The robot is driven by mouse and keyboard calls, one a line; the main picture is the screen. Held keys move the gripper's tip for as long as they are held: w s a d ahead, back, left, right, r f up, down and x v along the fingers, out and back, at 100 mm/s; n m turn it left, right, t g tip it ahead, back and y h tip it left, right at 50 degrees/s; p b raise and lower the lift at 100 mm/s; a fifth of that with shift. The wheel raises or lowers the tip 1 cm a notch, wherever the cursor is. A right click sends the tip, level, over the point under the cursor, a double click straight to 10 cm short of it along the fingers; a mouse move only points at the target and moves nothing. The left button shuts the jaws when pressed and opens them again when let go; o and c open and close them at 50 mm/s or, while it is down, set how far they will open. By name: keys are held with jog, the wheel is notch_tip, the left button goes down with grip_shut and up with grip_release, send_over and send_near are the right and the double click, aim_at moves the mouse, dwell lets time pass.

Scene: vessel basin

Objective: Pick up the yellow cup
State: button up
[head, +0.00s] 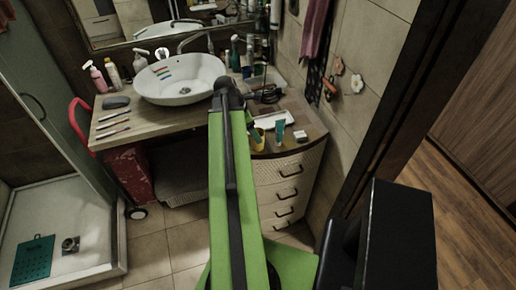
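A small yellow cup (259,138) stands on the right part of the wooden counter, close to its front edge. It is just right of my green arm, which hides part of the counter beside it. My gripper (267,94) seems to be among the dark shapes beyond the cup, past the far end of the arm and right of the basin. The fingers are too small and dark to tell whether they are open or shut. The cup stands apart from these dark shapes.
A teal tube (279,132), a white tray (275,120) and a small white box (300,136) are close to the cup. A white basin (180,78) stands to the left. Several bottles line the wall. Drawers (285,190) are below.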

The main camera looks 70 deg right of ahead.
jog(key=b+x, duration=0.5)
jog(key=shift+w+d+f, duration=0.1)
jog(key=shift+w+f, duration=0.05)
jog(key=shift+f, duration=0.15)
jog(key=shift+r, duration=0.2)
jog(key=shift+c, duration=0.5)
jog(key=c, duration=1.3)
notch_tip(320, 180, up, 10)
jog(key=p, duration=1)
jog(key=shift+c, duration=0.2)
